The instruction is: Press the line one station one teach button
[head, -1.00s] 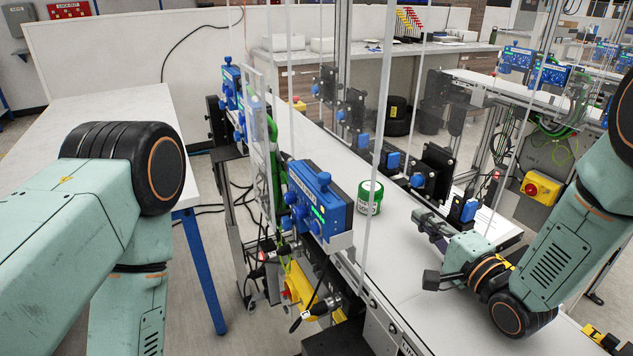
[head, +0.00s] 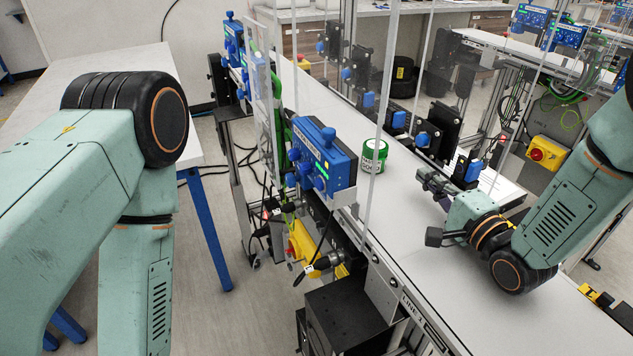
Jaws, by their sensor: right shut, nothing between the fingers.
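A blue station box (head: 322,160) with blue knobs and a lit green strip is mounted on the near left edge of the conveyor belt (head: 420,265). Its top label is too small to read surely, and I cannot tell which knob is the teach button. A green and white can (head: 374,156) stands upright on the belt, just right of the box.
More blue boxes (head: 234,45) stand farther up the belt's left edge. Black brackets with blue sensors (head: 398,119) line its right side. Clear upright panels and posts rise beside the box. A white table (head: 50,115) stands at the left.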

